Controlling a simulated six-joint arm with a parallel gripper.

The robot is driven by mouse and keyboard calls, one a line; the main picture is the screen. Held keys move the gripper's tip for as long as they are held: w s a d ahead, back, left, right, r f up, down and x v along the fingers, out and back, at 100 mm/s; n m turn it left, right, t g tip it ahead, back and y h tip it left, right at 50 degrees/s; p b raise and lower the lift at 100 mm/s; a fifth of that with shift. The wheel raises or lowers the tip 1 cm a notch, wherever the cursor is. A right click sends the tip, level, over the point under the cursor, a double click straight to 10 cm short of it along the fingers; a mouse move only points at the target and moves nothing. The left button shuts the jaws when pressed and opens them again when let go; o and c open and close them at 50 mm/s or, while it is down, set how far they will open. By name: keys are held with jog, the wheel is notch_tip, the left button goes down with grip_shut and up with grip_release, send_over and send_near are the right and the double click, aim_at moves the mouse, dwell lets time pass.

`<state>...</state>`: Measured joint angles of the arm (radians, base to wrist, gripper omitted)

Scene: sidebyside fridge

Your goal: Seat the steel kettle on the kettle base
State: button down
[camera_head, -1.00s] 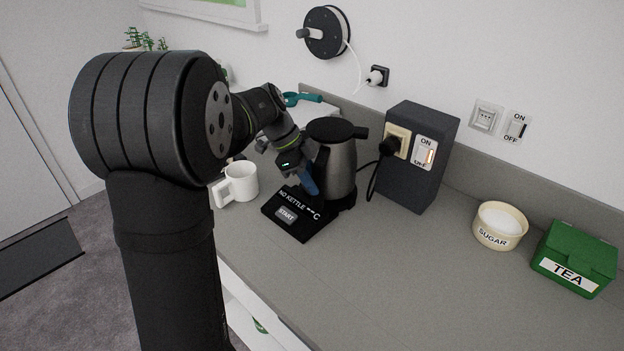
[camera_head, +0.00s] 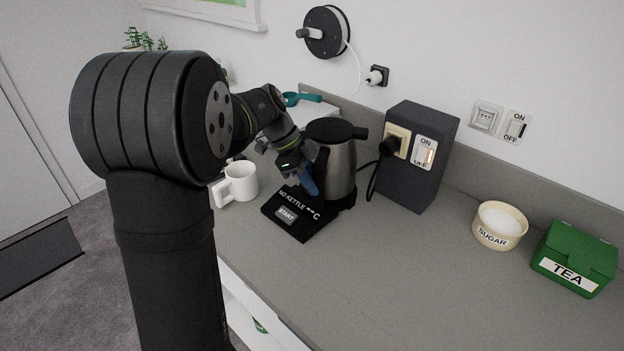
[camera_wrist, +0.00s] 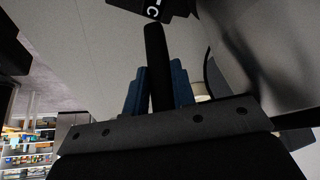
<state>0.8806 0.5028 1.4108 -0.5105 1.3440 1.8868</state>
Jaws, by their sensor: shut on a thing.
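The steel kettle (camera_head: 342,168) with a black lid and handle stands upright over the rear of the black kettle base (camera_head: 290,229). The base's display reads "NO KETTLE" above a START button. A small gap under the kettle, if any, cannot be made out. My gripper (camera_head: 311,183), with blue fingers, is at the left side of the kettle, on its handle. In the wrist view the black handle (camera_wrist: 154,65) runs between the two blue fingers, the kettle's steel body (camera_wrist: 255,45) is at the right, and a corner of the base (camera_wrist: 150,9) shows at the top.
A white mug (camera_head: 240,181) stands left of the base. A dark socket box (camera_head: 412,185) with a plug and switch is close right of the kettle. A sugar bowl (camera_head: 499,228) and green tea box (camera_head: 574,262) stand farther right. The front counter is clear.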

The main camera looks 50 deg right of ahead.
jog(key=shift+f, duration=0.85)
jog(key=c, duration=1.1)
grip_release()
jog(key=shift+f, duration=0.15)
jog(key=v, duration=1.7)
jog(key=shift+r, duration=0.35)
jog(key=x, duration=1.7)
jog(key=shift+f, duration=0.3)
jog(key=shift+r, duration=0.15)
